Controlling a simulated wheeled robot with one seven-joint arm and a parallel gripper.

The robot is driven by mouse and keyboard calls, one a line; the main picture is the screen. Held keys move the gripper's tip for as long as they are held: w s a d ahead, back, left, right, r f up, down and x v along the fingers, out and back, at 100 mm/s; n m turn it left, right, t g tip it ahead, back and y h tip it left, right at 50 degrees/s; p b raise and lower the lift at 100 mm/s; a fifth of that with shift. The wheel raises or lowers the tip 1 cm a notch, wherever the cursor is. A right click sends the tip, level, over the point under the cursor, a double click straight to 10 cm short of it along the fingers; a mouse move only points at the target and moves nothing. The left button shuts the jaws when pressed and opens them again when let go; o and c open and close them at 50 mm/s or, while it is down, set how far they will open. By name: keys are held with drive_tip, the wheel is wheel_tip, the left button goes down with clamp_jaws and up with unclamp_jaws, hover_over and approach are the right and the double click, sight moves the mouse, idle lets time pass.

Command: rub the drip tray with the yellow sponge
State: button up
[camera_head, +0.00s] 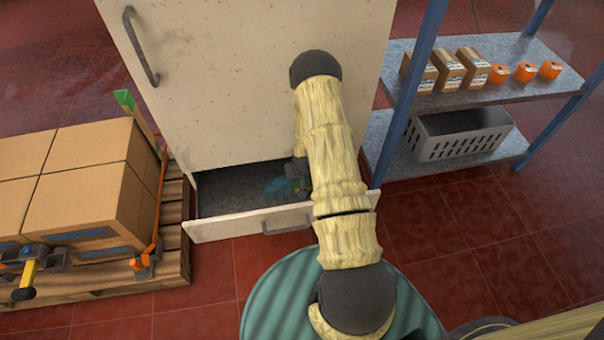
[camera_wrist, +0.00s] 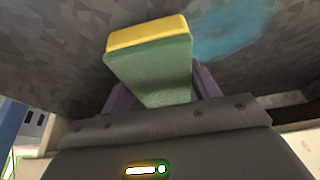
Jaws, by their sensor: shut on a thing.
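The drip tray (camera_head: 222,229) is the pulled-out, grey-floored drawer at the bottom of the pale cabinet. A bluish wet-looking patch (camera_head: 278,187) lies on its floor, and the patch also shows at the top of the wrist view (camera_wrist: 232,30). My gripper (camera_head: 298,176) reaches down inside the tray, close to the patch, partly hidden by my arm. In the wrist view its purple fingers are shut on the sponge (camera_wrist: 150,62), which has a yellow face and a green body. The sponge is just left of the patch; I cannot tell whether it touches the floor.
The cabinet (camera_head: 230,100) rises behind the tray. A pallet (camera_head: 178,225) with cardboard boxes (camera_head: 90,180) stands at left. At right, a blue-posted shelf (camera_head: 510,85) holds small boxes, orange items and a grey basket (camera_head: 460,145).

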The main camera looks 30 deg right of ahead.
sight(282, 182)
drive_tip(key=shift+d+f, duration=0.2)
drive_tip(key=shift+f, duration=0.2)
drive_tip(key=shift+f+b, duration=0.5)
drive_tip(key=shift+b, duration=0.05)
drive_tip(key=shift+w+a+r+p, duration=0.1)
drive_tip(key=shift+w+a+p, duration=0.1)
drive_tip(key=shift+a, duration=0.6)
drive_tip(key=shift+w+a+r+p, duration=0.1)
drive_tip(key=shift+w+a+p, duration=0.1)
drive_tip(key=shift+a, duration=0.55)
drive_tip(key=shift+a+f, duration=0.1)
drive_tip(key=shift+w+a, duration=0.1)
drive_tip(key=shift+w+a+f, duration=0.1)
drive_tip(key=shift+w+a, duration=0.15)
drive_tip(key=shift+a, duration=0.55)
drive_tip(key=shift+w+a+f, duration=0.1)
drive_tip(key=shift+w+a, duration=0.1)
drive_tip(key=shift+a, duration=0.6)
